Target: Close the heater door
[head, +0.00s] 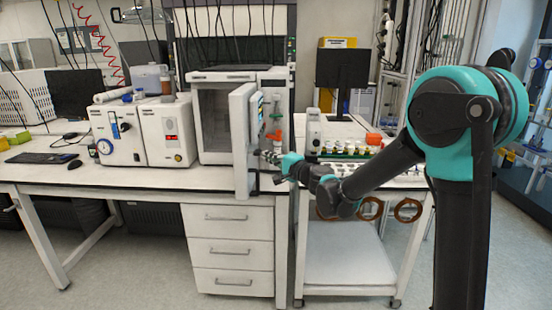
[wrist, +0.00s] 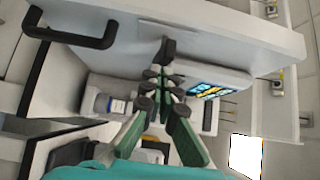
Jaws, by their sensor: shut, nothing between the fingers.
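The heater (head: 213,118) is a white cabinet on the bench in the head view, with its chamber showing at the front. Its thick white door (head: 240,140) stands open, swung out toward the camera, roughly edge-on. My gripper (head: 268,157) is at the right of the door, by its outer face. In the wrist view, my green-sided gripper (wrist: 163,88) is shut and empty, pointing at a white panel that looks like the door (wrist: 215,35). A black bar handle (wrist: 70,35) and a lit screen (wrist: 213,90) also show there. I cannot tell whether the fingertips touch the door.
A white instrument (head: 165,130) stands left of the heater on the bench. To the right, a white cart (head: 340,270) holds several vials (head: 345,148) and a monitor (head: 343,80). Bench drawers (head: 232,250) lie below the door. Floor in front is clear.

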